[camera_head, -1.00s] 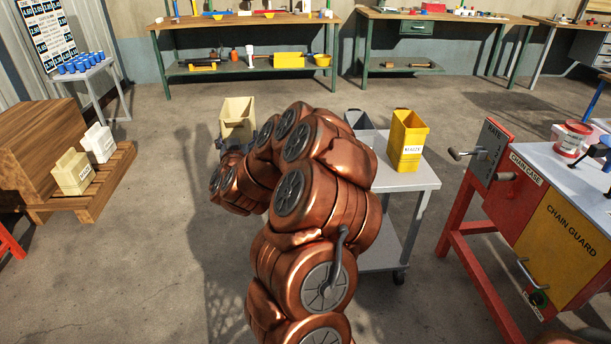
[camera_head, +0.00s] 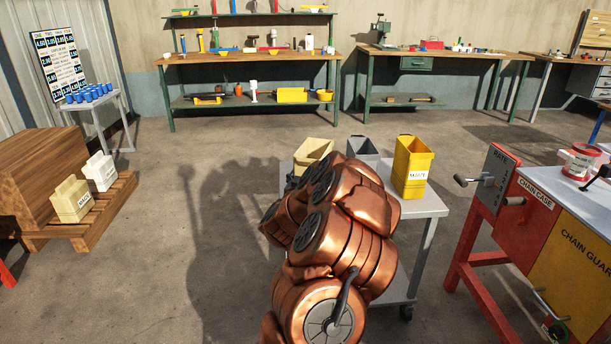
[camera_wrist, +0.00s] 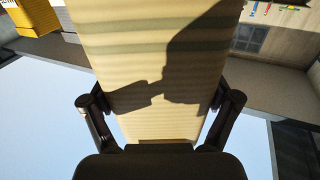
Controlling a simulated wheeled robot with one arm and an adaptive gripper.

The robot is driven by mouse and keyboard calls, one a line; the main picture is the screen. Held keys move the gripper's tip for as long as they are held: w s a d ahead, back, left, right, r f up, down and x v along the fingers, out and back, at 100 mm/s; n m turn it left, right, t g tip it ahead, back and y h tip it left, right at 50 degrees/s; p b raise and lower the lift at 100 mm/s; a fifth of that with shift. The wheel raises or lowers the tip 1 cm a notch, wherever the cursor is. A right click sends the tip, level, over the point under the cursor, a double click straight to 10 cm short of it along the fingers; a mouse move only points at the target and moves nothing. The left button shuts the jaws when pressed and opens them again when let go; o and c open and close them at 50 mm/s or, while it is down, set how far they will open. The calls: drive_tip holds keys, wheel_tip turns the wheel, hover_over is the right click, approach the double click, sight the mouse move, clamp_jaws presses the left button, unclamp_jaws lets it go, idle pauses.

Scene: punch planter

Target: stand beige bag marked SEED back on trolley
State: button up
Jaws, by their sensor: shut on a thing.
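My gripper (camera_wrist: 160,103) is shut on a beige bag (camera_wrist: 150,50), with one finger on each side of it. In the head view this bag (camera_head: 313,153) is upright over the left back part of the trolley (camera_head: 427,207). Its label is not visible. The pale trolley top also shows in the wrist view (camera_wrist: 40,125) around the bag. I cannot tell whether the bag's base touches it. In the head view my copper-coloured arm hides most of the gripper and part of the trolley top.
On the trolley stand a grey container (camera_head: 365,151) and a yellow bag (camera_head: 413,170) with a white label, right of the beige bag. A cream bag (camera_head: 72,201) and a white bag (camera_head: 101,171) stand on a wooden pallet (camera_head: 110,205). A red-framed bench (camera_head: 470,262) is close at right.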

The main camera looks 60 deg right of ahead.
drive_tip(key=w+d+f, duration=0.4)
drive_tip(key=w+d, duration=0.3)
drive_tip(key=d, duration=0.2)
drive_tip(key=shift+w+f+b, duration=0.3)
drive_tip(key=shift+f+b, duration=0.05)
idle(0.5)
drive_tip(key=shift+f, duration=0.1)
drive_tip(key=o, duration=1.6)
drive_tip(key=shift+v, duration=6)
